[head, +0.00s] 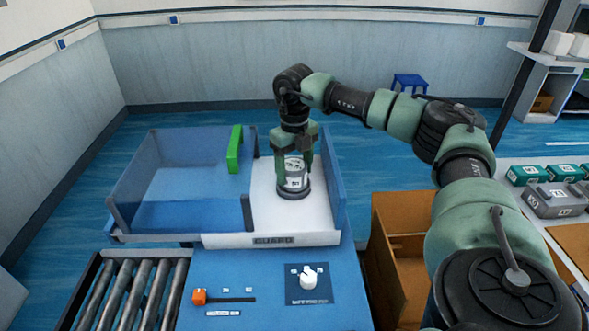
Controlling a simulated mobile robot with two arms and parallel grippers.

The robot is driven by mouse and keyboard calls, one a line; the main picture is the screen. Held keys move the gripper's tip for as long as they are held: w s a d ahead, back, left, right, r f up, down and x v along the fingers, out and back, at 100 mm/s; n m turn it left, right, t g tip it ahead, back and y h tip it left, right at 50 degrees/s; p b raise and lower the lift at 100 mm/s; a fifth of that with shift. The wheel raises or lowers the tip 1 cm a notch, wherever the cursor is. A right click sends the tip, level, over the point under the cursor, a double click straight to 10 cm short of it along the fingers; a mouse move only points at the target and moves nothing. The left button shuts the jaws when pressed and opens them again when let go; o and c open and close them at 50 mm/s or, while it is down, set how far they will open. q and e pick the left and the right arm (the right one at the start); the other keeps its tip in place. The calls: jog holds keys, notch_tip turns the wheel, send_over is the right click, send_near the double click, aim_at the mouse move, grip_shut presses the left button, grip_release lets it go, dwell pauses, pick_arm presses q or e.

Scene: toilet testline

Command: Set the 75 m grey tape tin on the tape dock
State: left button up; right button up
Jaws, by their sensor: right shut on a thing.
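A small grey tin (293,178) with a pale label stands upright between the fingers of my right gripper (294,163), which points straight down and is shut on it. The tin sits at a dark round base, which I take to be the tape dock (294,194), on the white bed (262,215) inside the guarded station. I cannot tell whether the tin rests fully on it or hangs just above. The label's print is too small to read. My left gripper is not in view.
A clear blue guard (180,190) with a green handle (234,150) covers the station's left part; its right part is open. In front are an orange slider knob (199,297) and a white rotary knob (308,277). Rollers (125,290) lie left, a cardboard box (395,215) right.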

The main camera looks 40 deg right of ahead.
aim_at(294, 166)
jog(key=shift+r, duration=0.1)
jog(key=shift+f, duration=0.6)
dwell(0.5)
jog(key=o, duration=1.4)
jog(key=shift+r+p, duration=4.05)
jog(key=shift+r, duration=1.5)
jog(key=shift+f, duration=0.1)
